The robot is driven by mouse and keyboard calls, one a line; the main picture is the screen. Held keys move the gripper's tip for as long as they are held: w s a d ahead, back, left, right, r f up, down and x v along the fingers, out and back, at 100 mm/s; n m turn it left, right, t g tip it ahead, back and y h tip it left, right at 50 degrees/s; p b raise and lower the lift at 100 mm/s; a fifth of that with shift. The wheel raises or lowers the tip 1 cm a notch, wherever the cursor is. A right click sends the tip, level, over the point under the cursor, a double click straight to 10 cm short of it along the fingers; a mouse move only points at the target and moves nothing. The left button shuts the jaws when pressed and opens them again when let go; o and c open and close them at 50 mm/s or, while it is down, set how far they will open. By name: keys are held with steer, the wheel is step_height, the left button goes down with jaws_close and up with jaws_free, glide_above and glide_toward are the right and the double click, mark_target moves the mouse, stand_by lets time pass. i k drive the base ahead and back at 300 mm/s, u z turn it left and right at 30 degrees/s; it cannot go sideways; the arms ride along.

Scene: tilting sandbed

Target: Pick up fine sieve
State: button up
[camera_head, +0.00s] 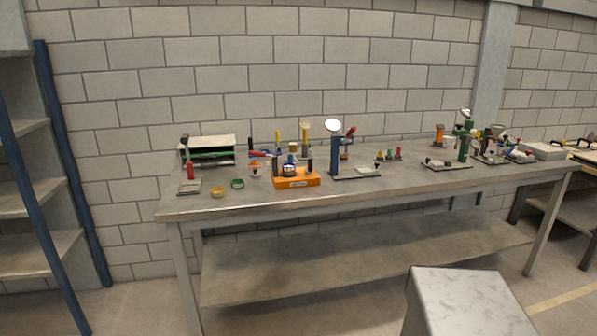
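Two small round rings that look like sieves lie on the near left part of the grey workbench (330,203). One is a yellow ring (217,193) and the other a green ring (237,184), set close together but apart. They are too small for me to tell their mesh, so I cannot tell which is the fine sieve, or whether it is either of them. My gripper is not in view.
Left of the rings stands a red-handled tool on a flat plate (189,187). Right of them is an orange block (297,181) holding several items. A blue stand (334,152) rises mid-bench. Bare bench lies along the front edge. Blue-posted shelving (75,180) stands left.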

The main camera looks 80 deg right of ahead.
mark_target(288, 168)
steer(key=u, duration=0.15)
steer(key=k, duration=0.7)
steer(key=z, duration=1.6)
steer(key=i, duration=1)
steer(key=z, duration=0.15)
steer(key=k, duration=0.35)
